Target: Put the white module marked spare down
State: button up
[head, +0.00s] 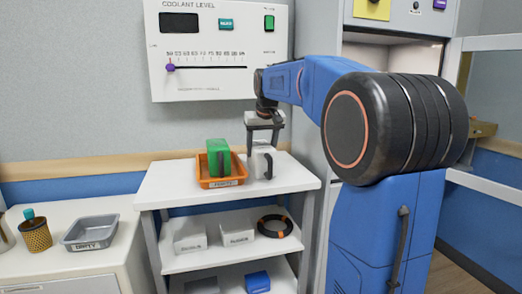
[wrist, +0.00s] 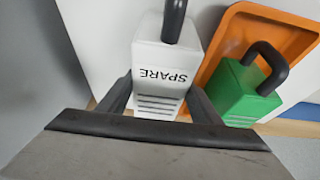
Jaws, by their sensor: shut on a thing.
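The white module marked SPARE (wrist: 160,75) is between the fingers of my gripper (wrist: 158,100) in the wrist view. Its label is upside down there, and its dark handle points to the top of the picture. In the head view the white module (head: 263,162) is at the right part of the white shelf unit's top (head: 170,186), under my gripper (head: 264,132). My gripper is shut on it. I cannot tell whether its underside touches the top.
An orange tray (head: 238,181) holding a green module (head: 218,158) stands just left of the white module. White boxes (head: 238,233) and a dark ring (head: 275,226) lie on the shelf below. A grey tray (head: 90,232) is on the left counter. The unit's top is clear at left.

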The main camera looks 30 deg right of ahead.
jog(key=shift+f, duration=0.1)
jog(key=o, duration=1.4)
jog(key=v, duration=1.2)
jog(key=shift+s+a, duration=0.1)
